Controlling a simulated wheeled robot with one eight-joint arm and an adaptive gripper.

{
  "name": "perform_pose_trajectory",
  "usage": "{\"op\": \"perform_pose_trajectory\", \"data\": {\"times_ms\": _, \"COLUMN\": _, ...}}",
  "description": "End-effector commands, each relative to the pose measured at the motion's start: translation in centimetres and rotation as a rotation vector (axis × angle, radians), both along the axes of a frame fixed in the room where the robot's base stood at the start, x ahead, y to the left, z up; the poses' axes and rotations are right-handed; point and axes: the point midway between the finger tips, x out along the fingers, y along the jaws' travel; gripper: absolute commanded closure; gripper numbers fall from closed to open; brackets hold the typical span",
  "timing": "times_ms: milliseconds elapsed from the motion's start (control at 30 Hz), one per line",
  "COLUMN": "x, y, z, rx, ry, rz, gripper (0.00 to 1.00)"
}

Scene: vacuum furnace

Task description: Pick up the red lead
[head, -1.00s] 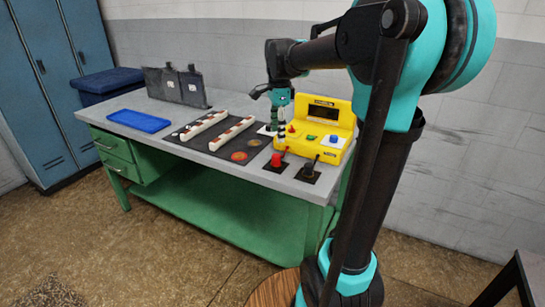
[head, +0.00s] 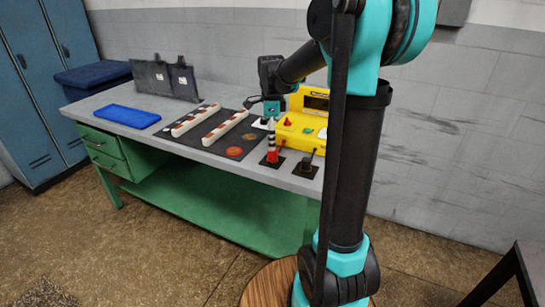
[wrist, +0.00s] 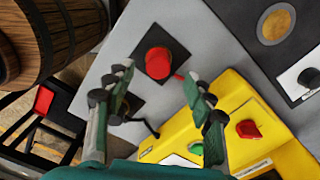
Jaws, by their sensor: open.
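The red lead (head: 272,157) stands on a small dark square pad at the front edge of the bench, in front of the yellow instrument. In the wrist view the red lead (wrist: 158,62) shows as a round red top on its black pad, between and just beyond my fingertips. I cannot tell the exact height of the fingertips above the lead.
The yellow instrument (head: 290,138) stands close behind, and in the wrist view its yellow case (wrist: 178,134) lies near the right finger. A black lead (head: 306,164) stands just right of the red one. A dark mat (head: 206,152) and a blue tray (head: 127,116) lie to the left.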

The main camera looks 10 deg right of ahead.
Motion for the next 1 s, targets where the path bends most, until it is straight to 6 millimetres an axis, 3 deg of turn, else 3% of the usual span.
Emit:
{"op": "perform_pose_trajectory", "data": {"times_ms": 167, "x": 0.0, "y": -0.1, "z": -1.1, "rx": 0.000, "ry": 0.000, "rz": 0.000, "gripper": 0.46}}
{"op": "perform_pose_trajectory", "data": {"times_ms": 500, "x": -0.2, "y": -0.5, "z": -5.2, "rx": 0.000, "ry": 0.000, "rz": 0.000, "gripper": 0.46}}
{"op": "perform_pose_trajectory", "data": {"times_ms": 767, "x": -0.2, "y": -0.5, "z": -5.5, "rx": 0.000, "ry": 0.000, "rz": 0.000, "gripper": 0.46}}
{"op": "perform_pose_trajectory", "data": {"times_ms": 1000, "x": -0.2, "y": -0.5, "z": -5.5, "rx": 0.000, "ry": 0.000, "rz": 0.000, "gripper": 0.73}}
